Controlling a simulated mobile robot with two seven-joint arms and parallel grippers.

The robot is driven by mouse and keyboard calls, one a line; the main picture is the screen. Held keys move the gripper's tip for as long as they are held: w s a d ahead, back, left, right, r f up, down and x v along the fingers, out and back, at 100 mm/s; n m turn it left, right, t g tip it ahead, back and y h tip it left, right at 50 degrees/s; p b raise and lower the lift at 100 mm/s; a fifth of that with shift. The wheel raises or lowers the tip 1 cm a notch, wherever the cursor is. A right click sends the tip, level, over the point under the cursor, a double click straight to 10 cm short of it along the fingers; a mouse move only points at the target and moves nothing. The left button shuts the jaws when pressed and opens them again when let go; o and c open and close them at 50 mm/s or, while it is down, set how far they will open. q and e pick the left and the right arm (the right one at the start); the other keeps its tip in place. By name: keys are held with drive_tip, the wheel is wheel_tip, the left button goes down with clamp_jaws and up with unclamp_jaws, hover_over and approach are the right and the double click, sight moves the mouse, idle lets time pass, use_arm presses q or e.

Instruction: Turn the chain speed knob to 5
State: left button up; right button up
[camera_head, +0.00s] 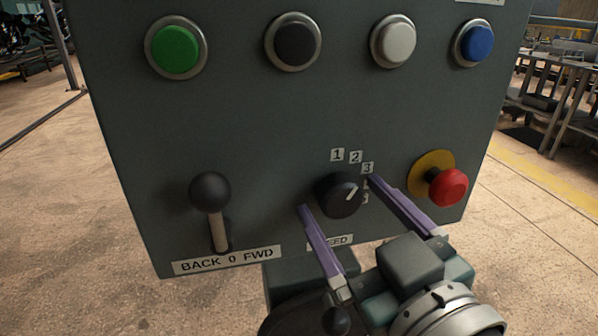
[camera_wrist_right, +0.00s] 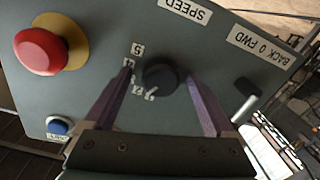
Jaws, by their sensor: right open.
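The chain speed knob (camera_head: 335,196) is a round black dial with a white pointer line, low on the grey control panel. Printed numbers 1, 2 and 3 arc over its upper right; the lower ones are partly hidden by a finger. The pointer slants up and right, roughly toward 3; the exact number is unclear. My right gripper (camera_head: 338,193) is open, its purple fingers on either side of the knob with gaps. In the right wrist view the knob (camera_wrist_right: 160,76) sits between the fingertips (camera_wrist_right: 159,74), and the label 5 (camera_wrist_right: 137,49) shows. My left gripper is out of view.
A red stop button (camera_head: 448,187) on a yellow disc lies right of the knob. A black-balled lever (camera_head: 210,192) marked BACK 0 FWD stands left. Green (camera_head: 175,49), black (camera_head: 294,44), white (camera_head: 394,43) and blue (camera_head: 474,43) buttons line the top.

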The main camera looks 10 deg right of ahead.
drive_tip(key=c, duration=1.4)
drive_tip(key=m+p, duration=0.1)
drive_tip(key=m, duration=0.3)
drive_tip(key=m+p, duration=0.1)
drive_tip(key=m, duration=0.3)
drive_tip(key=shift+a+f+m+t, duration=0.1)
drive_tip(key=shift+a+m+t, duration=0.05)
drive_tip(key=shift+m+t, duration=0.2)
drive_tip(key=m, duration=0.6)
drive_tip(key=shift+a+m+h, duration=0.1)
drive_tip(key=shift+m+h, duration=0.25)
drive_tip(key=shift+h, duration=0.05)
drive_tip(key=shift+m, duration=1.6)
